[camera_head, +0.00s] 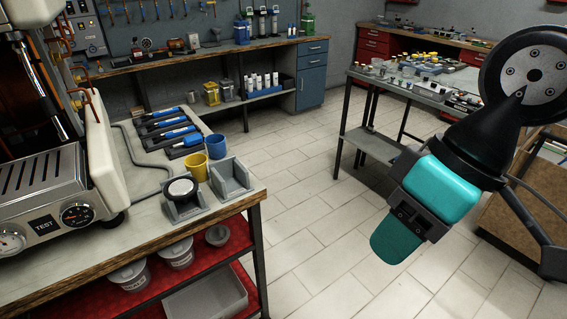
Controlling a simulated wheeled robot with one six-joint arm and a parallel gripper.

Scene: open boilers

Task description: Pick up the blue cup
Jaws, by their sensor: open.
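The blue cup (218,147) stands upright on the workbench (250,187) at the left, near its right edge. A yellow cup (196,168) stands in front of it and to its left, very close to it. My gripper (397,237) hangs at the right of the picture, pointing down and to the left over the floor. It is open, with teal parts, and nothing shows in it. It is well apart from the blue cup, to the right of the bench.
Grey holders (231,178) stand in front of the cups, one with a round black-rimmed part (181,189). Blue-and-black tools (166,132) lie behind. A machine with gauges (48,208) fills the left. A metal table (416,88) stands behind my arm. The tiled floor (310,200) between is clear.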

